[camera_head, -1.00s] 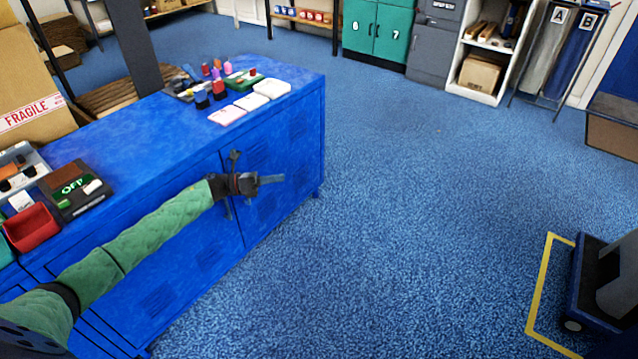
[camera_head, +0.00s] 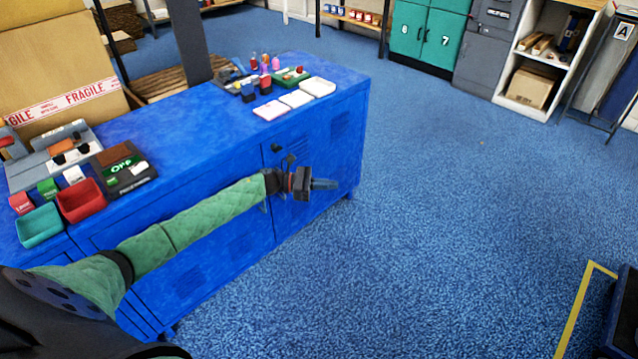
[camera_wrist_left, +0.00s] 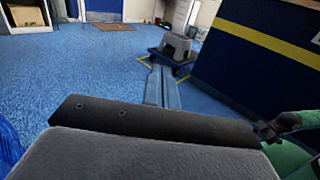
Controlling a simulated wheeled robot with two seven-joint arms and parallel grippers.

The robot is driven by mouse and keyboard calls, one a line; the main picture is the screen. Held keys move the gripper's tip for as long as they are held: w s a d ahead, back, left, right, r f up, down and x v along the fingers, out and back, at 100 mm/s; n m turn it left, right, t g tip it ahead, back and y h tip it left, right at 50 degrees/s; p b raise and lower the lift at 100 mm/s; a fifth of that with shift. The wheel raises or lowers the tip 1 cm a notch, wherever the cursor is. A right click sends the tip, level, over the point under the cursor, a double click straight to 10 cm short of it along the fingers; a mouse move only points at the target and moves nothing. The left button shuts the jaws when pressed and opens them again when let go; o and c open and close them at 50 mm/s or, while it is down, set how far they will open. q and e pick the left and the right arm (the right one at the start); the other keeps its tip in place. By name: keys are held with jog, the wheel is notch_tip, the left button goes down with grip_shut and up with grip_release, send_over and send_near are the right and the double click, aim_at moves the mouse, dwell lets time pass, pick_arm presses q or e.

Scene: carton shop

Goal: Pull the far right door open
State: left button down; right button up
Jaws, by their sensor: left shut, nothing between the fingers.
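The far right door (camera_head: 338,148) is the right-hand door on the front of the long blue cabinet, with louvre slots. It looks flush with the front. In the left wrist view the shut fingers (camera_wrist_left: 162,88) point out over open floor, and the door is not identifiable. A green sleeve with a dark end shows at the right of that view; its jaws are unclear.
The cabinet top (camera_head: 200,125) carries a FRAGILE carton (camera_head: 60,60), red and teal bins, and small bottles. Blue floor (camera_head: 430,210) is clear right of the cabinet. A dark wheeled item (camera_head: 622,315) stands by yellow floor tape. Green lockers (camera_head: 425,35) stand at the back.

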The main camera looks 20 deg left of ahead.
pick_arm(q)
jog(key=p+x, duration=0.1)
jog(key=x, duration=0.7)
jog(key=shift+d, duration=0.2)
jog(key=shift+w, duration=0.1)
dwell(0.7)
jog(key=shift+a, duration=0.1)
dwell(0.5)
